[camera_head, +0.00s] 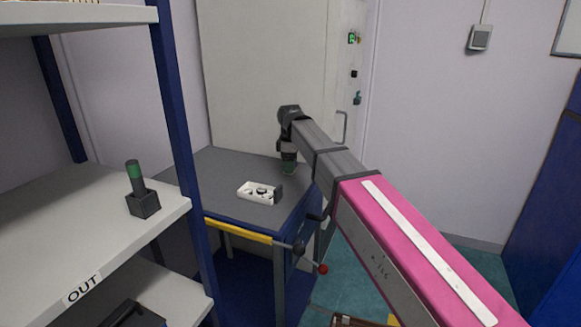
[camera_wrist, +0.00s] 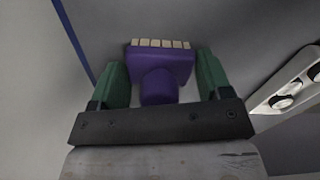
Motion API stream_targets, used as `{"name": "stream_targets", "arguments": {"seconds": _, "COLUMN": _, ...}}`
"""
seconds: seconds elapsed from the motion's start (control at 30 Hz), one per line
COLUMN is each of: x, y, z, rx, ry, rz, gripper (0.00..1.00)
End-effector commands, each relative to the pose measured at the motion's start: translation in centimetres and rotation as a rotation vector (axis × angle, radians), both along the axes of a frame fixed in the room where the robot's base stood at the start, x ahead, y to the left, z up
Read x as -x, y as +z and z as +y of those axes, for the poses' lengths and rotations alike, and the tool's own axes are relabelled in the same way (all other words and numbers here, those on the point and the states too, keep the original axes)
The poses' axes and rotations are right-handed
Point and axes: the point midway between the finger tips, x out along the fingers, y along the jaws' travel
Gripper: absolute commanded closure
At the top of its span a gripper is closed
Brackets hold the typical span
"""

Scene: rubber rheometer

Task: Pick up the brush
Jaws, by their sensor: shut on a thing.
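The brush (camera_wrist: 162,68) is purple with a row of cream bristle tufts along its far edge. In the wrist view it lies between the two green fingers of my gripper (camera_wrist: 162,80), which is shut on it. In the head view my gripper (camera_head: 289,167) points down over the back right part of the grey-topped table (camera_head: 215,170). I cannot make out the brush in the head view, and I cannot tell whether it touches the tabletop.
A white tray (camera_head: 246,194) with small round parts stands on the table near my gripper; it also shows in the wrist view (camera_wrist: 272,103). A black holder (camera_head: 143,205) with a green-banded cylinder stands on the left shelf (camera_head: 60,215). Levers stick out at the table's front right corner.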

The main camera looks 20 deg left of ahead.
Motion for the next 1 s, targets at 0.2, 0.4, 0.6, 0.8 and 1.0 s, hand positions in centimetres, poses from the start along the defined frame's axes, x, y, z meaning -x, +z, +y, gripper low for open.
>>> {"name": "stream_targets", "arguments": {"seconds": 0.2, "x": 0.0, "y": 0.3, "z": 0.0, "rx": 0.000, "ry": 0.000, "rz": 0.000, "gripper": 0.53}}
{"name": "stream_targets", "arguments": {"seconds": 0.4, "x": -0.1, "y": 2.0, "z": 0.0, "rx": -0.001, "ry": 0.000, "rz": -0.001, "gripper": 0.53}}
{"name": "stream_targets", "arguments": {"seconds": 0.6, "x": 1.4, "y": 5.1, "z": 1.2, "rx": -0.001, "ry": 0.004, "rz": 0.000, "gripper": 0.53}}
{"name": "stream_targets", "arguments": {"seconds": 0.8, "x": 4.8, "y": 7.8, "z": 4.2, "rx": -0.001, "ry": 0.003, "rz": 0.000, "gripper": 0.53}}
{"name": "stream_targets", "arguments": {"seconds": 1.0, "x": 7.3, "y": 9.8, "z": 6.3, "rx": 0.000, "ry": 0.002, "rz": 0.001, "gripper": 0.53}}
